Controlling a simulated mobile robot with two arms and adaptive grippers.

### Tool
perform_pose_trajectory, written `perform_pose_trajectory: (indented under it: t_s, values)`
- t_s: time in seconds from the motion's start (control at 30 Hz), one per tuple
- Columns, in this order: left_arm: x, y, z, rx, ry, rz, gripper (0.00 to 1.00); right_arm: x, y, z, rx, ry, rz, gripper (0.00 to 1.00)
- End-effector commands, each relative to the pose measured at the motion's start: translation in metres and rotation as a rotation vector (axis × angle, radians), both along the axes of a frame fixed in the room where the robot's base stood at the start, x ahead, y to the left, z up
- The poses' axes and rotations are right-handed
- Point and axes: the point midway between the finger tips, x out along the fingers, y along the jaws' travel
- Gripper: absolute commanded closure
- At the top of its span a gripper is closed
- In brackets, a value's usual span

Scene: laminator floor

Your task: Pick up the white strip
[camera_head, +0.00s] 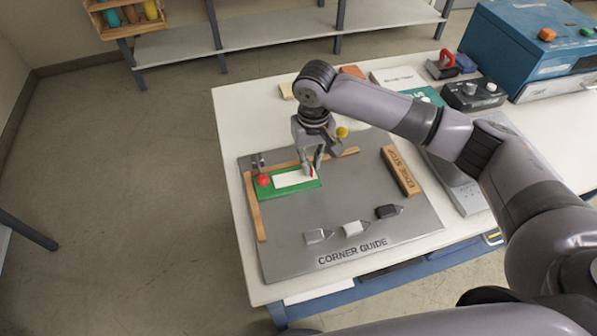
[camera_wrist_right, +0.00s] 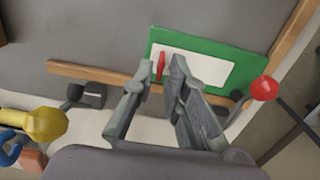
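The white strip (camera_head: 293,179) lies flat on a green card (camera_head: 284,192) at the back left of the grey corner guide board. A small red upright tab (camera_wrist_right: 161,66) stands near one end of the white strip, which also shows in the wrist view (camera_wrist_right: 212,72). My right gripper (camera_head: 313,170) points down over the right end of the strip. In the wrist view its fingertips (camera_wrist_right: 166,62) are apart, with the red tab between them and a gap showing. I cannot tell whether either finger touches the tab. My left gripper is not in view.
Wooden rails (camera_head: 254,207) edge the board's left and back, and a red-knobbed clamp (camera_head: 263,180) sits at the card's left end. A yellow-knobbed clamp (camera_head: 342,132) stands behind. An edge stop block (camera_head: 401,171) lies right. Several small clips (camera_head: 354,228) lie in front.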

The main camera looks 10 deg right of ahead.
Motion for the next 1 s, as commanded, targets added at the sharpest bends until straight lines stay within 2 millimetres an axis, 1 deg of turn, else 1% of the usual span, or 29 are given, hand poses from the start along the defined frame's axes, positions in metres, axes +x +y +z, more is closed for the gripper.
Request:
perform_pose_trajectory:
  t_s: [0.03, 0.1, 0.23, 0.43, 0.6, 0.67, 1.0]
  values:
    - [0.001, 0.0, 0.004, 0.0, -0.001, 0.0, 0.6, -0.001, 0.0, -0.006, -0.001, 0.001, -0.001, 0.86]
    - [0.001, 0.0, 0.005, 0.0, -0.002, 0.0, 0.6, -0.001, 0.0, -0.015, 0.0, 0.001, 0.0, 0.86]
    - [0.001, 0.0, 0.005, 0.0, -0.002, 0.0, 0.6, -0.001, 0.0, -0.023, 0.001, -0.001, 0.001, 0.86]
    - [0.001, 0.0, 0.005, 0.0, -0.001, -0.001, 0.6, 0.0, 0.0, -0.023, 0.001, -0.002, 0.001, 0.86]
    - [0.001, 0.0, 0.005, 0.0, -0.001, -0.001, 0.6, 0.0, 0.0, -0.023, 0.001, -0.002, 0.001, 0.97]
    - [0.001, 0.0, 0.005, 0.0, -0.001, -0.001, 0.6, 0.0, 0.0, -0.023, 0.001, -0.002, 0.001, 1.0]
    - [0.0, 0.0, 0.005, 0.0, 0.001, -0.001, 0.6, 0.0, 0.0, -0.022, 0.001, -0.002, 0.001, 1.0]
